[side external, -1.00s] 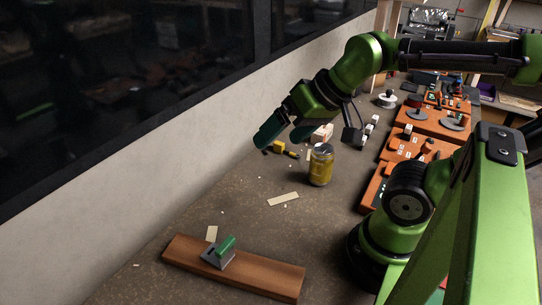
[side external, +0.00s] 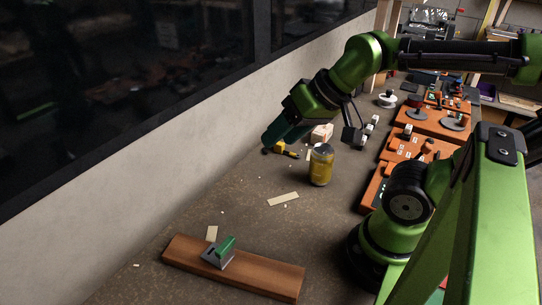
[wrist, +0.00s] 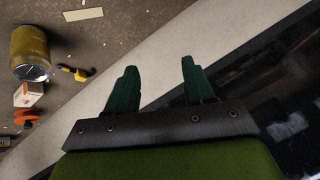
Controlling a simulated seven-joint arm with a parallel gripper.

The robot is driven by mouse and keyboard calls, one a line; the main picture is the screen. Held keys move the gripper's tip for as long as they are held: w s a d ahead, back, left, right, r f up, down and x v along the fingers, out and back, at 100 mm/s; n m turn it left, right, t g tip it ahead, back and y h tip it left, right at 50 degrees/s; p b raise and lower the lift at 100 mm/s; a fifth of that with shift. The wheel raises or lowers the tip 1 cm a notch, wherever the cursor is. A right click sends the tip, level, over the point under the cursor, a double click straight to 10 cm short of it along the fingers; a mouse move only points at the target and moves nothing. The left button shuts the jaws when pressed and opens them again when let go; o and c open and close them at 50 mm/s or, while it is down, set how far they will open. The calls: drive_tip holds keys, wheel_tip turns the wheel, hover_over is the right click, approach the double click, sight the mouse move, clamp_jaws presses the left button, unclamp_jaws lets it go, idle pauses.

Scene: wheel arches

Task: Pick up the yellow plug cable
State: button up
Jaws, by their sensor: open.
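The yellow plug cable (side external: 281,148), small with black parts, lies on the bench near the wall, behind and left of the can. In the side view my gripper (side external: 276,142) overlaps it in the picture and partly hides it. In the wrist view the yellow plug cable (wrist: 76,73) lies to the left of my gripper (wrist: 158,72), well outside the fingers. The two green fingers are spread apart with nothing between them; the wall's pale ledge and dark window show behind them. My gripper appears to be above the bench.
A yellow can (side external: 321,165) stands close to the cable. A white box (side external: 322,132) is just behind it. Orange boards (side external: 405,147) with parts line the right. A wooden plank (side external: 270,276) with a green-topped clamp lies in front. The wall (side external: 150,165) borders the left.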

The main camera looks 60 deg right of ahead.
drive_tip(key=m+g+h, duration=0.2)
drive_tip(key=m+g, duration=0.1)
drive_tip(key=m, duration=2.9)
approach(281, 143)
drive_tip(key=x, duration=0.4)
drive_tip(key=shift+s+f, duration=0.15)
drive_tip(key=shift+s, duration=0.05)
drive_tip(key=shift+x, duration=2.95)
drive_tip(key=shift+w+a, duration=0.1)
drive_tip(key=shift+c, duration=0.4)
